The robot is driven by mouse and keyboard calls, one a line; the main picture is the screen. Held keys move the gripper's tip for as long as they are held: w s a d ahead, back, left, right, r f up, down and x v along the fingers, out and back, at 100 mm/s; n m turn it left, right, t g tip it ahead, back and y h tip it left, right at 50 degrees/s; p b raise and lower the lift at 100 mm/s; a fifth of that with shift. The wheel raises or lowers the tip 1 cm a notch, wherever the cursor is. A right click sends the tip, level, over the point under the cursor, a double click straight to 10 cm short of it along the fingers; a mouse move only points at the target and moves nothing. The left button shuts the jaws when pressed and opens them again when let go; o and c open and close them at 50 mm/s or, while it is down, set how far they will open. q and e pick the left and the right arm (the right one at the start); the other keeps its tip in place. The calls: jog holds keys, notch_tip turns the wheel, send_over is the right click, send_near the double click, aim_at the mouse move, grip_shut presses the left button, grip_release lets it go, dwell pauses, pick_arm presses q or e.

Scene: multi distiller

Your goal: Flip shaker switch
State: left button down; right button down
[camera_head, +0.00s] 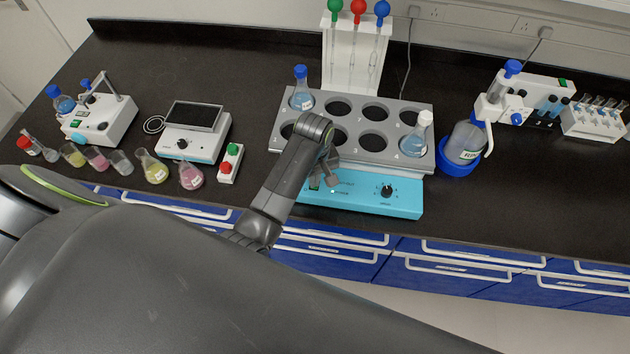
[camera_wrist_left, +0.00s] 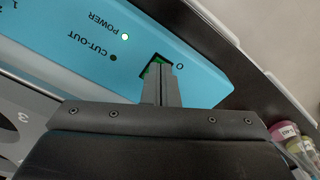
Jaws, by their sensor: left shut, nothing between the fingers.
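The shaker (camera_head: 362,198) has a light blue base under a grey rack with round holes. Its front panel also fills much of the left wrist view (camera_wrist_left: 195,45). The green rocker switch (camera_wrist_left: 152,66) sits in a dark recess near an "O" mark, mostly hidden behind my fingers. My left gripper (camera_head: 322,182) is shut and empty, its fingertips (camera_wrist_left: 160,70) over the switch; I cannot tell for sure whether they press it. The POWER light (camera_wrist_left: 125,37) looks lit and pale green. The CUT-OUT light (camera_wrist_left: 113,57) is dark. My right gripper is not in view.
A blue-capped flask (camera_head: 301,97) and a white-capped flask (camera_head: 416,138) stand in the rack. A red and green button box (camera_head: 230,163) and a pink flask (camera_head: 191,176) stand left of the shaker. A bottle in a blue holder (camera_head: 463,145) stands close right.

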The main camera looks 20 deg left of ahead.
pick_arm(q)
jog(key=shift+s+f, duration=0.1)
jog(key=shift+f, duration=0.25)
jog(key=shift+r, duration=0.1)
jog(key=shift+r+p, duration=0.9)
jog(key=shift+r, duration=2.5)
